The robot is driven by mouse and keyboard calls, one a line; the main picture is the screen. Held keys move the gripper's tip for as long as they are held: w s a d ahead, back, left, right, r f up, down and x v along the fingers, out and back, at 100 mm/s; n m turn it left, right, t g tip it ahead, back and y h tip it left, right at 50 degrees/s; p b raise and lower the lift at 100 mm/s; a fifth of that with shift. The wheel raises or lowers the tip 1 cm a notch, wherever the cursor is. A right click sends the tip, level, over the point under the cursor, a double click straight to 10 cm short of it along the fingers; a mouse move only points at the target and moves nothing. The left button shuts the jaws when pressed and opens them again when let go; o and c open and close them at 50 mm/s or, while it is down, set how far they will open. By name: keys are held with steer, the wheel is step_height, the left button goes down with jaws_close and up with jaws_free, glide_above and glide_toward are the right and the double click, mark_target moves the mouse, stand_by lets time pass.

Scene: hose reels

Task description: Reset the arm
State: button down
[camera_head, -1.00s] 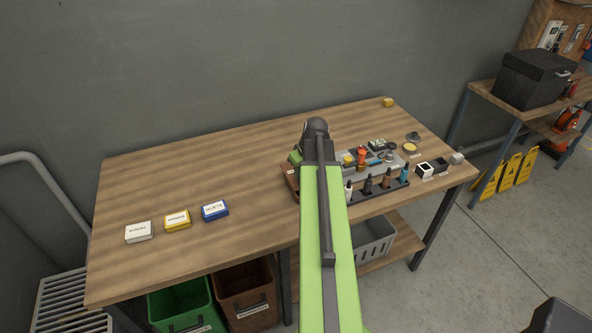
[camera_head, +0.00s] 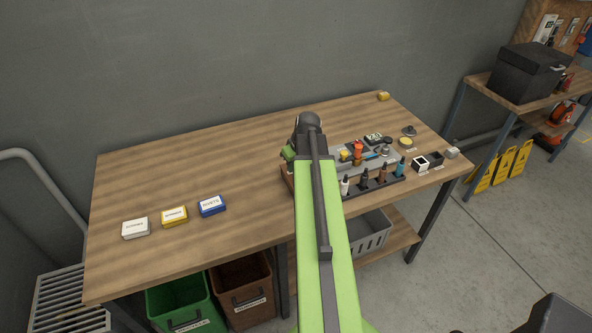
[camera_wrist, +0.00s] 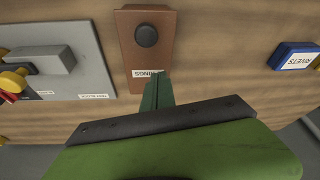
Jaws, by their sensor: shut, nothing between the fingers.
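My gripper (camera_wrist: 157,92) shows in the wrist view as two dark green fingers shut together, with nothing between them. The fingertips are over the near edge of a brown board (camera_wrist: 155,22) that has a dark round knob (camera_wrist: 147,36) and a white label seeming to read RINGS. I cannot tell whether they touch it. In the head view my green arm (camera_head: 322,235) reaches forward over the workbench (camera_head: 145,180), and the arm's dark end mostly hides the gripper and the board.
A grey board (camera_head: 372,158) with small parts and a dark rack of bottles (camera_head: 375,183) lie right of my arm. White (camera_head: 136,228), yellow (camera_head: 174,216) and blue (camera_head: 212,205) boxes sit at left. The bench's back left is clear. Green (camera_head: 180,305) and brown (camera_head: 243,290) bins stand below.

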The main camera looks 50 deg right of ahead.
steer(key=p+v, duration=0.6)
steer(key=v, duration=0.3)
steer(key=shift+s+r+p, duration=0.25)
steer(key=shift+r+p, duration=0.05)
steer(key=shift+p, duration=0.05)
